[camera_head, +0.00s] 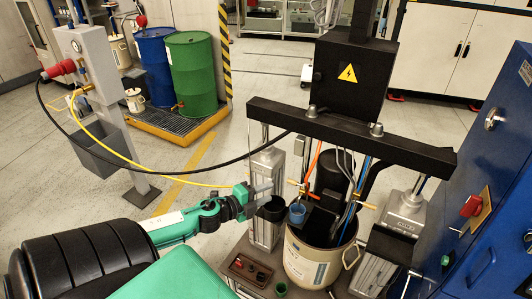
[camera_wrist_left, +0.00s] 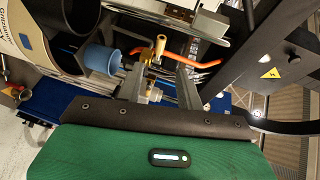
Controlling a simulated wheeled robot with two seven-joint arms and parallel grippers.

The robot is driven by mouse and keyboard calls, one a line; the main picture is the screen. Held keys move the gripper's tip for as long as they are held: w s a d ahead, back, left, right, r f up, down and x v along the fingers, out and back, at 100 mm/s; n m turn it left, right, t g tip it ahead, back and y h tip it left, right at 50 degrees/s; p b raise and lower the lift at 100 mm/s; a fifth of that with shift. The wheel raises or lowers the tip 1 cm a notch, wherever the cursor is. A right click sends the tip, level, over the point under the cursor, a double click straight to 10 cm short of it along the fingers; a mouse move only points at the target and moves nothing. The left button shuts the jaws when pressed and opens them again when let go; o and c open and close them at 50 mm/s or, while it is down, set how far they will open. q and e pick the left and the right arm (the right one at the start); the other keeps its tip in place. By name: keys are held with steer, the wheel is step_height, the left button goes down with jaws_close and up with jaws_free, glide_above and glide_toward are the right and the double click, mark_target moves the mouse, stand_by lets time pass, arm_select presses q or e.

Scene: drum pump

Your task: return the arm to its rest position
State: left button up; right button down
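My left arm reaches in from the left in the head view. Its green and black gripper (camera_head: 264,189) is beside the grey left column of the drum pump, to the left of the brass valve with the orange hose (camera_head: 303,187). In the left wrist view the two grey fingers (camera_wrist_left: 161,82) stand apart. The brass valve (camera_wrist_left: 160,46) and orange hose show beyond them, and nothing is clearly held. My right gripper is in neither view.
A cream drum (camera_head: 305,262) stands under the pump's black crossbeam (camera_head: 350,137), with a blue cup (camera_head: 297,212) at its rim. A blue cabinet (camera_head: 490,160) is at right. A black hose (camera_head: 150,158) and yellow hose arc above my arm. Floor at left is open.

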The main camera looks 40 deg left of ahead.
arm_select(q)
steer(key=s+a+f+n+g+y, duration=0.1)
steer(key=s+a+f+n+y, duration=0.15)
steer(key=f, duration=0.65)
steer(key=s+a+f+n+g+y, duration=0.1)
steer(key=s+a+f+n+g, duration=0.15)
steer(key=f, duration=0.55)
steer(key=s+f+n+g+y, duration=0.1)
steer(key=s+f+n+g, duration=0.4)
steer(key=f, duration=1.2)
steer(key=s+d+f+n+g, duration=0.2)
steer(key=s+d+f+n, duration=0.35)
steer(key=s+f, duration=0.9)
steer(key=s+d+f+g, duration=0.1)
steer(key=s+d+f, duration=0.2)
steer(key=s+d, duration=0.2)
steer(key=s+d+f+n+g+h, duration=0.1)
steer(key=s+d+f+g, duration=0.1)
steer(key=s+d, duration=0.4)
steer(key=s+d+f+g, duration=0.1)
steer(key=s+d+f, duration=0.2)
steer(key=s+d, duration=0.2)
steer(key=shift+s+d+f+h, duration=0.3)
steer(key=shift+s+d+h, duration=0.05)
steer(key=shift+s, duration=0.65)
steer(key=shift+s, duration=0.1)
